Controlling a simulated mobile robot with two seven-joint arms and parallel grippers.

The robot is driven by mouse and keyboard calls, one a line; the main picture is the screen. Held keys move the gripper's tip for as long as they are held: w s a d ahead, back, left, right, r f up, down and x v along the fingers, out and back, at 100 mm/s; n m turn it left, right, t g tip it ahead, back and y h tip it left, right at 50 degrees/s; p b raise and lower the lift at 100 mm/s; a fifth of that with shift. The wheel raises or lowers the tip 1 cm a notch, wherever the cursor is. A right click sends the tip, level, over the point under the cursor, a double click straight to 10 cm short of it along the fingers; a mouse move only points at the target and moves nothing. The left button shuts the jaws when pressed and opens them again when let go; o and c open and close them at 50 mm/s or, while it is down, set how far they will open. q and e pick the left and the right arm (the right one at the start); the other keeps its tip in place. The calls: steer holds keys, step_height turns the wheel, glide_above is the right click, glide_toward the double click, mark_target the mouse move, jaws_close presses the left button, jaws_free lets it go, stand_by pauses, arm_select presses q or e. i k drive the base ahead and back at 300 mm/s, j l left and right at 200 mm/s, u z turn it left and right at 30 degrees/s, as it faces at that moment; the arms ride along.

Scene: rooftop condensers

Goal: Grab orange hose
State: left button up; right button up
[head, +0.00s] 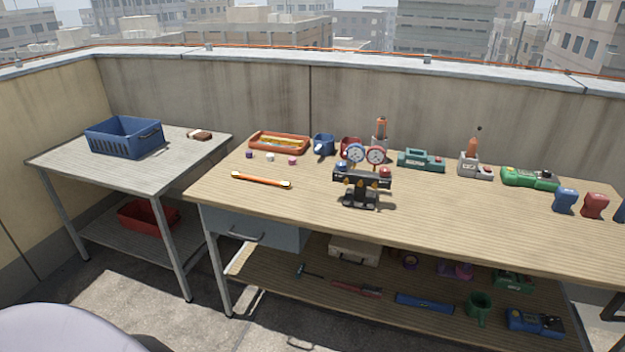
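The orange hose (261,180) looks like a short, nearly straight orange length with pale and dark ends. It lies flat on the wooden workbench (440,215), near the front left edge. Nothing covers it. A manifold gauge set (362,178) with a blue and a red dial stands on the bench to the right of the hose, apart from it. Neither of my grippers shows in the head view.
An orange tray (279,143) and small caps (270,157) sit behind the hose. Tools line the bench's back and right. A side table (165,172) at left holds a blue crate (125,137). The lower shelf (390,287) holds more tools. Bench surface around the hose is clear.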

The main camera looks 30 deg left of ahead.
mark_target(285, 185)
steer(key=z, duration=0.35)
steer(key=j+z, duration=0.15)
steer(key=z, duration=0.6)
steer(key=k+j, duration=0.15)
steer(key=j, duration=0.4)
steer(key=k+j, duration=0.15)
steer(key=j, duration=0.45)
steer(key=k+j, duration=0.2)
steer(key=j, duration=0.35)
steer(key=k+j, duration=0.15)
steer(key=j, duration=0.45)
steer(key=k+j, duration=0.15)
steer(key=j, duration=0.4)
steer(key=k+j, duration=0.15)
steer(key=j, duration=0.45)
steer(key=k+j, duration=0.2)
steer(key=j, duration=0.35)
steer(key=k+j, duration=0.15)
steer(key=j, duration=0.45)
steer(key=i, duration=0.35)
